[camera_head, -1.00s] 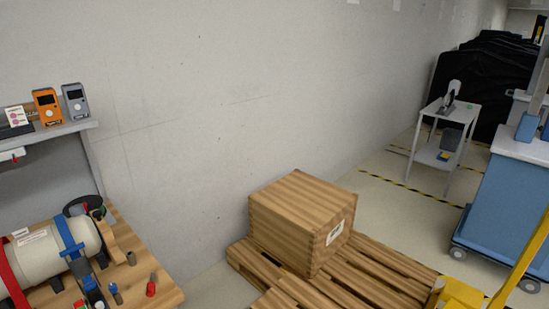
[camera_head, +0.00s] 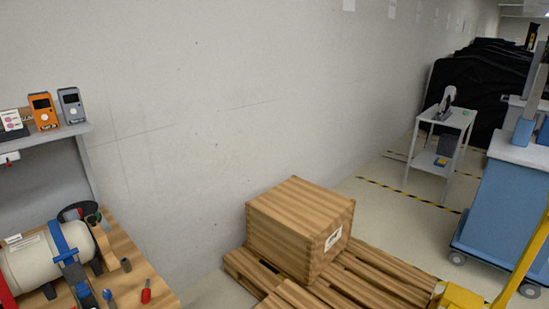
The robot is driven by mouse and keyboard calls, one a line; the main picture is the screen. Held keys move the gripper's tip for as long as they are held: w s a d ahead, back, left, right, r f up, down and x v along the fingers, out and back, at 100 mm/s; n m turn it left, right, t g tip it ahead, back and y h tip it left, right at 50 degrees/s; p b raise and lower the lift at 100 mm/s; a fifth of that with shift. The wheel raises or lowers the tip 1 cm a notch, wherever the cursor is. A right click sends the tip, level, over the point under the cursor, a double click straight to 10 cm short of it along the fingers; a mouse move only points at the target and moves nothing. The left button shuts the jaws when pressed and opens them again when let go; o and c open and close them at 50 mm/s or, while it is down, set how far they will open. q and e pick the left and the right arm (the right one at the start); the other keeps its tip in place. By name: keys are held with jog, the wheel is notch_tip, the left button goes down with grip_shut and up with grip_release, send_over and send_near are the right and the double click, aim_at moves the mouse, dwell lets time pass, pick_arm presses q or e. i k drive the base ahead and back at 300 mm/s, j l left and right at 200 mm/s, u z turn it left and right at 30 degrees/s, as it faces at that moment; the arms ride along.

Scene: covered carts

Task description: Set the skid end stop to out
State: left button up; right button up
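A wooden skid (camera_head: 116,243) stands at the lower left and carries a white cylinder (camera_head: 32,264) with a blue strap (camera_head: 62,242) and a red strap (camera_head: 5,292). Small pegs stand on its wooden top, among them a red-handled one (camera_head: 146,293), a grey one (camera_head: 126,265) and a blue-topped one (camera_head: 108,295). I cannot tell which part is the end stop or how it is set. Neither of my grippers is in view.
A wooden crate (camera_head: 291,232) sits on a pallet (camera_head: 358,284) at the bottom middle, beside a yellow pallet jack (camera_head: 457,297). A blue cart (camera_head: 503,208), a small white table (camera_head: 450,117) and black-covered things (camera_head: 480,85) are at the right. A shelf (camera_head: 62,133) holds an orange and a grey device.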

aim_at(100, 238)
jog(key=u, duration=1.25)
